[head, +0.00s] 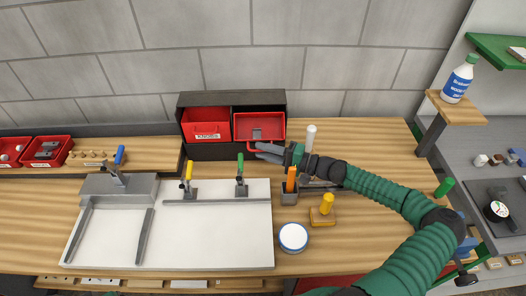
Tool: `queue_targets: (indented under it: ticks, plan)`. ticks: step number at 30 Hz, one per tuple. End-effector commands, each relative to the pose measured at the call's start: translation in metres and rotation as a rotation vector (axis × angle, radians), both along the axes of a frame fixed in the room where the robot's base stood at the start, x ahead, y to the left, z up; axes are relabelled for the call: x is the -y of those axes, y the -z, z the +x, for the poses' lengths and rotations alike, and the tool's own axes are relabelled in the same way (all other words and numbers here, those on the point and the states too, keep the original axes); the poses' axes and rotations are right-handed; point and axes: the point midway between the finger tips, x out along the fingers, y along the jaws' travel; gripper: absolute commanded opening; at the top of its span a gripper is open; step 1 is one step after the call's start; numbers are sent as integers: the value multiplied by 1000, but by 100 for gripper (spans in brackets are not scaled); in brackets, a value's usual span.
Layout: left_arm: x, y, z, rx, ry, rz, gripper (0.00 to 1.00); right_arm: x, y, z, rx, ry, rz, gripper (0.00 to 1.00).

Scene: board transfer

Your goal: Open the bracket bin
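A black two-bay cabinet (232,98) stands at the back of the bench against the wall. Its right bay holds a red bin (243,121) with a grey bracket-like part (257,134) showing inside, and a red handle at its front. The left bay holds another red bin (205,115) with a white label on its front. My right gripper (264,152) is at the lower front of the right bin, its fingers pointing left beside the handle. Whether the fingers grip the handle is too small to tell. My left gripper is out of view.
A white board (210,240) with toggle clamps lies in front of the cabinet. An orange-handled tool in a grey holder (289,197), a yellow-handled block (323,214), a round white-topped tin (293,237) and a white bottle-like item (310,138) stand near my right arm.

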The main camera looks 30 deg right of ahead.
Motion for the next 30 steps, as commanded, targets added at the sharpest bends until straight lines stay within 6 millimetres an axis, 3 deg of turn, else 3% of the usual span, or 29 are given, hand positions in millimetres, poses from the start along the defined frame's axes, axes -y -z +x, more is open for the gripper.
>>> queue_targets:
  ticks: [11, 24, 30]
  plan:
    - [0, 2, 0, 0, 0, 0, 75, 3, -1, -8, 3, -4, 0, 31]
    - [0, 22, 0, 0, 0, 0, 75, 77, 2, -102, -2, 2, 2, 31]
    - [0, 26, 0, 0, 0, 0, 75, 97, 1, -131, 0, -1, 2, 31]
